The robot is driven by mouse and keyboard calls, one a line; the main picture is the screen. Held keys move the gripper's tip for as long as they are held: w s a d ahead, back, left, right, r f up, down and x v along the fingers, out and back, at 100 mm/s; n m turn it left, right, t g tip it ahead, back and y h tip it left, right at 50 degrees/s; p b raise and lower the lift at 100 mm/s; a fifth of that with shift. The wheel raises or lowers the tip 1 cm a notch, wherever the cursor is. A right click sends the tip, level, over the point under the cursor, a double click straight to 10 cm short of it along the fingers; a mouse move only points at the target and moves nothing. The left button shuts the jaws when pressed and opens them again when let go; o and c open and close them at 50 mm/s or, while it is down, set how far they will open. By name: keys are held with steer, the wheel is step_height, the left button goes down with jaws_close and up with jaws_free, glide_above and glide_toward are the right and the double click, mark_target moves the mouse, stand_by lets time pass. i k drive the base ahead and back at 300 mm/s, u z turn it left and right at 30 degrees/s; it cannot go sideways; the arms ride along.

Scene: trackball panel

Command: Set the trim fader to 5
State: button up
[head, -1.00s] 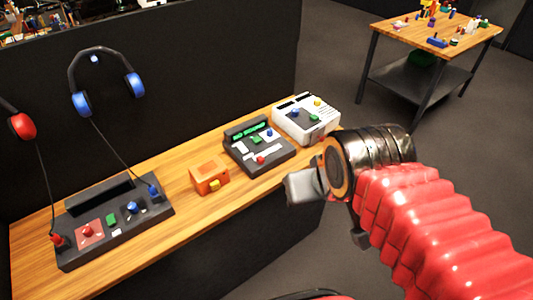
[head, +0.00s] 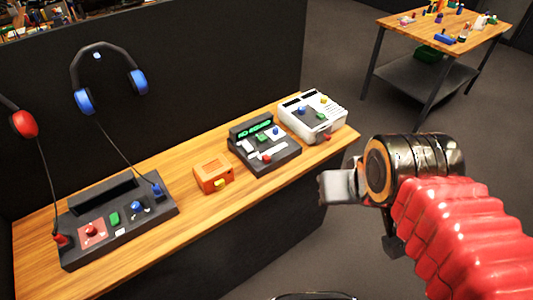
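The trim fader cannot be picked out for certain; labels are too small to read. A dark panel (head: 283,163) with a lit green display (head: 254,130) stands on the wooden bench.
An orange box (head: 212,175) with a yellow part and a larger black console (head: 75,252) stand left on the bench (head: 45,223). Blue headphones (head: 84,101) hang on the dark partition. A cluttered side table (head: 394,22) stands at the upper right. Floor between is clear.

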mark_target(265, 158)
steer(key=z, duration=0.05)
steer(key=k, duration=0.7)
steer(key=u, duration=0.85)
steer(key=i, duration=1)
steer(key=u, duration=0.05)
